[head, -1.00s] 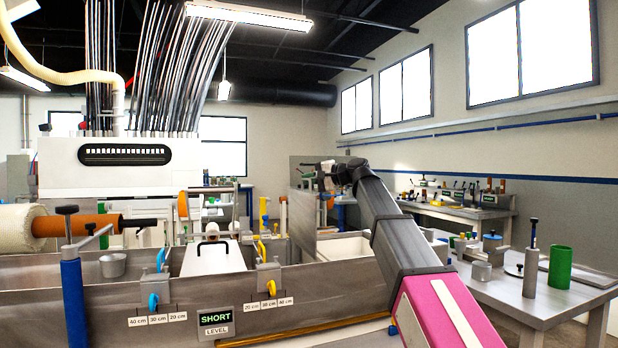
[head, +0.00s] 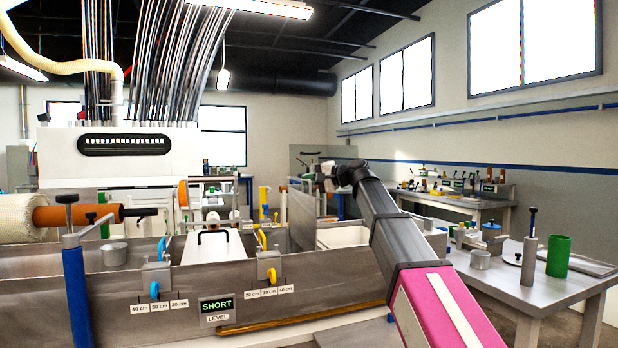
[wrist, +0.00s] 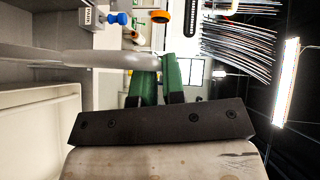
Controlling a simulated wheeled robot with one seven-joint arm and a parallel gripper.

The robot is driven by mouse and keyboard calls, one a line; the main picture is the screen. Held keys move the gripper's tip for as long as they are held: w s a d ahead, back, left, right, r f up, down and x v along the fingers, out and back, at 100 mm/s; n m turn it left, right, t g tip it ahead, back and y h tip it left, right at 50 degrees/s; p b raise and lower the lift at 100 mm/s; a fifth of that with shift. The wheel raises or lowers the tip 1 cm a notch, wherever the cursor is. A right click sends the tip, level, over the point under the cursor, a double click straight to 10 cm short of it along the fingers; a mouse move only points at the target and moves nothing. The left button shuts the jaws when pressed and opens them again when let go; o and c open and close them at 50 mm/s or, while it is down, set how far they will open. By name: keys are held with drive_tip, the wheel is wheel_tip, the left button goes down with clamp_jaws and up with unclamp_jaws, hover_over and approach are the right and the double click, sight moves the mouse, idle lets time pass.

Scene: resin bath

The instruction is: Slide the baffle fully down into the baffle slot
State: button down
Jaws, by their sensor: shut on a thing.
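The baffle (wrist: 95,57) shows nearly edge-on in the wrist view as a smooth grey strip. It runs from the left edge to the green fingers of my gripper (wrist: 160,75), which are shut on its end. The wrist picture is turned on its side, so the baffle hangs downward from the fingers. In the head view my gripper (head: 323,173) is small, above the right part of the metal bath (head: 350,280). I cannot make out the baffle slot, nor whether the baffle's lower edge is in it.
A white tray (wrist: 40,110) lies beside the baffle in the wrist view. A white sloped plate (head: 208,246) with a black handle is in the bath. Clamps with blue and yellow knobs line the front wall. A metal table (head: 530,285) stands right.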

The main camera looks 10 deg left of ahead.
sight(305, 231)
drive_tip(key=shift+f, duration=8.95)
drive_tip(key=c, duration=1.1)
unclamp_jaws()
drive_tip(key=shift+d, duration=0.1)
